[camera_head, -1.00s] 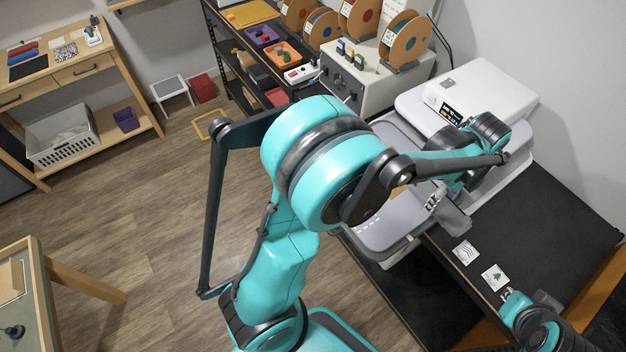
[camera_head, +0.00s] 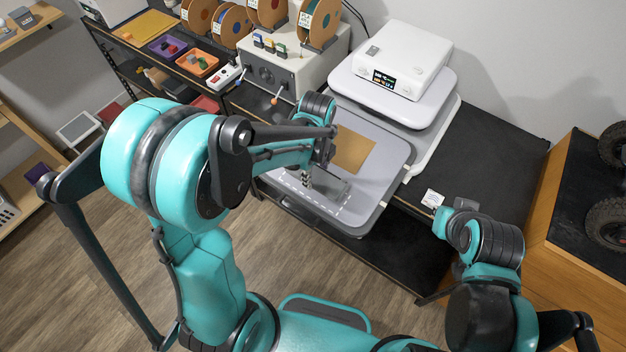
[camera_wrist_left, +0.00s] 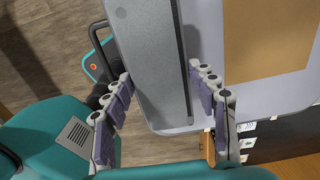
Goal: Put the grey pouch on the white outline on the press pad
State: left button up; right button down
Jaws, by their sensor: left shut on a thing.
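The grey pouch (camera_head: 333,188) is a flat grey piece held over the front part of the grey press pad (camera_head: 388,150). My left gripper (camera_head: 307,180) is shut on it; in the left wrist view the pouch (camera_wrist_left: 152,55) lies between the two fingers (camera_wrist_left: 166,112). A dashed white outline (camera_head: 312,203) shows on the pad's front part, partly hidden by the pouch and gripper. I cannot tell whether the pouch touches the pad. My right gripper (camera_head: 440,215) is near the black table's front edge, and its fingers are too small to read.
A tan square (camera_head: 353,151) lies on the pad behind the pouch. The white press head (camera_head: 402,60) stands open behind. A grey box with spools (camera_head: 285,70) stands back left.

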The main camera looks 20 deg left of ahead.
aim_at(314, 175)
pick_arm(q)
jog(key=shift+s+a+f, duration=0.1)
jog(key=shift+a+f, duration=0.15)
notch_tip(314, 175, down, 3)
jog(key=shift+f, duration=0.5)
jog(key=shift+f+b, duration=0.1)
jog(key=shift+b, duration=0.3)
jog(key=o, duration=1.1)
